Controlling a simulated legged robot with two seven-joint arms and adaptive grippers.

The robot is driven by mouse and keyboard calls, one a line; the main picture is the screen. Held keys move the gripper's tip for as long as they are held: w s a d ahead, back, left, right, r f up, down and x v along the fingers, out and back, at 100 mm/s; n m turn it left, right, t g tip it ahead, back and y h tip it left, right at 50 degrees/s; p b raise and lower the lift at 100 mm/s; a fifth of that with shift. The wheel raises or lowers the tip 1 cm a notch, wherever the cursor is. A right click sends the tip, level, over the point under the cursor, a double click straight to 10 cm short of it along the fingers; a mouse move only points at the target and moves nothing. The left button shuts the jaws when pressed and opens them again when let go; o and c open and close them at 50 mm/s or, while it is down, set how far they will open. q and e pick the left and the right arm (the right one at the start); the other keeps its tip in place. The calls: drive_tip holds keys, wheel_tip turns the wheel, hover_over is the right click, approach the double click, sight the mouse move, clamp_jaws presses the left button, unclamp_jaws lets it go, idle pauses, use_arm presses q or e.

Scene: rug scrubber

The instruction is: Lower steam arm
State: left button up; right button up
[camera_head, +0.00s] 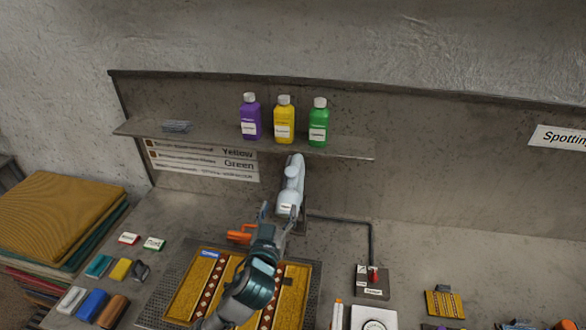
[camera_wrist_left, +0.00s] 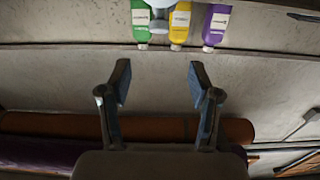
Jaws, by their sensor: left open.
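The steam arm (camera_head: 291,182) is a pale grey-white, rounded arm standing raised against the back panel, below the shelf. A small label shows near its lower end. In the left wrist view part of a pale body, likely the steam arm (camera_wrist_left: 180,17), shows at the top edge in front of the bottles. My left gripper (camera_head: 281,212) is open and empty, in front of the steam arm's lower end in the head view. Its two fingers are spread in the left wrist view (camera_wrist_left: 160,82). I cannot tell whether it touches the arm. My right gripper is not in view.
Purple (camera_head: 250,117), yellow (camera_head: 284,119) and green (camera_head: 319,121) bottles stand on the shelf (camera_head: 350,151). A patterned rug (camera_head: 190,290) lies below my left arm. An orange object (camera_head: 240,236) is beside the gripper.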

sight(292, 175)
use_arm(q)
drive_tip(key=w+d+p, duration=0.1)
drive_tip(key=w, duration=0.4)
drive_tip(key=w+d+p, duration=0.1)
drive_tip(key=w, duration=0.3)
drive_tip(key=w+d, duration=0.1)
drive_tip(key=w, duration=0.4)
drive_tip(key=shift+w+d+p, duration=0.25)
drive_tip(key=shift+w+p, duration=0.05)
drive_tip(key=shift+p, duration=0.1)
drive_tip(key=shift+w+a+f, duration=0.1)
drive_tip(key=shift+w, duration=0.6)
drive_tip(key=shift+s, duration=0.1)
clamp_jaws()
